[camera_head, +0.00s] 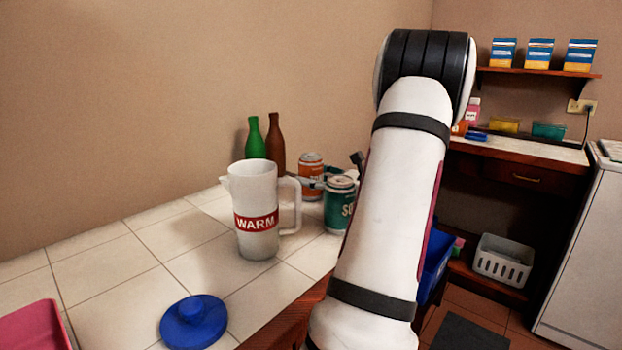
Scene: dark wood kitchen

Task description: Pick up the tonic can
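Two cans stand close together on the white tiled counter (105,285). The orange can (311,162), at the back, has lettering I cannot read. The green can (340,210), in front and to the right, shows letters that look like "SO". I cannot read the word tonic on either. Part of my gripper (322,182) shows as thin grey pieces by the two cans. The rest is hidden behind my white arm. I cannot tell whether its fingers are apart or touching a can.
A white "WARM" pitcher (254,195) stands left of the cans, with green (255,140) and brown (275,143) bottles behind it. A blue lid (194,322) lies in front, near a pink tray (35,328). The counter's left side is mostly clear.

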